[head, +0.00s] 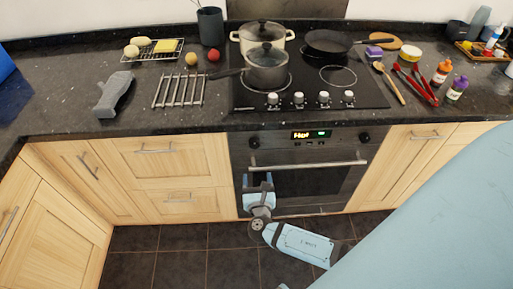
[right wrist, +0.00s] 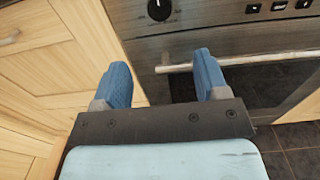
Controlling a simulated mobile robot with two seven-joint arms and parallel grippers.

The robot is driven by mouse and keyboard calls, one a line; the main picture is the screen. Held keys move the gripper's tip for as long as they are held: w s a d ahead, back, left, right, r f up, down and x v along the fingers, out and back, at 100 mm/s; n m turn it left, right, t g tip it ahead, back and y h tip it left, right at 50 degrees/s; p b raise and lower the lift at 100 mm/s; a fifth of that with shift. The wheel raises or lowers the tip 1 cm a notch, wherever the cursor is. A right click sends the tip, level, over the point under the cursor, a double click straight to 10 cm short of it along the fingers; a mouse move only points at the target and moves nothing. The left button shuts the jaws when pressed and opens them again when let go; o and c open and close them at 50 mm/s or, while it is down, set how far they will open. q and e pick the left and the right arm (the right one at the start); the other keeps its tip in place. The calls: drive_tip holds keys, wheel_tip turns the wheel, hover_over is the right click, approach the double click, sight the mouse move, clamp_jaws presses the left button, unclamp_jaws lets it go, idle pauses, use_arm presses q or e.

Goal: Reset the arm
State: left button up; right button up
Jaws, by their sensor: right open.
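My right gripper (head: 258,183) hangs low in front of the oven door (head: 331,182), below the door's handle bar (head: 308,165). In the right wrist view its two blue fingers (right wrist: 162,85) stand wide apart with nothing between them. The oven handle (right wrist: 240,62) shows just beyond the fingertips in that view, and I cannot tell whether they touch it. The oven door looks shut. My left gripper is not in view.
Light wooden cabinets (head: 160,160) flank the oven. Above, the dark granite counter (head: 60,108) holds pots (head: 266,70), a pan (head: 328,42), a wire rack (head: 180,91), bottles and utensils. Dark floor tiles (head: 180,262) below are clear.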

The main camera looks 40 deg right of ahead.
drive_tip(key=shift+s+a, duration=0.15)
drive_tip(key=shift+s, duration=0.15)
idle(0.4)
drive_tip(key=s+a+f+m+g+y+p, duration=0.1)
drive_tip(key=s+a+m+g+y+p, duration=0.45)
drive_tip(key=s+m, duration=0.55)
drive_tip(key=s+a+r+m+y+p, duration=0.1)
drive_tip(key=s+a+r+m+y, duration=0.1)
drive_tip(key=m, duration=0.6)
drive_tip(key=s+a+r+m+t+y+p, duration=0.1)
drive_tip(key=s+a+r+m+y+p, duration=0.1)
drive_tip(key=r+m+y, duration=0.3)
wheel_tip(320, 180, up, 2)
drive_tip(key=m, duration=0.2)
drive_tip(key=shift+s+a+m, duration=0.2)
drive_tip(key=shift+m, duration=0.2)
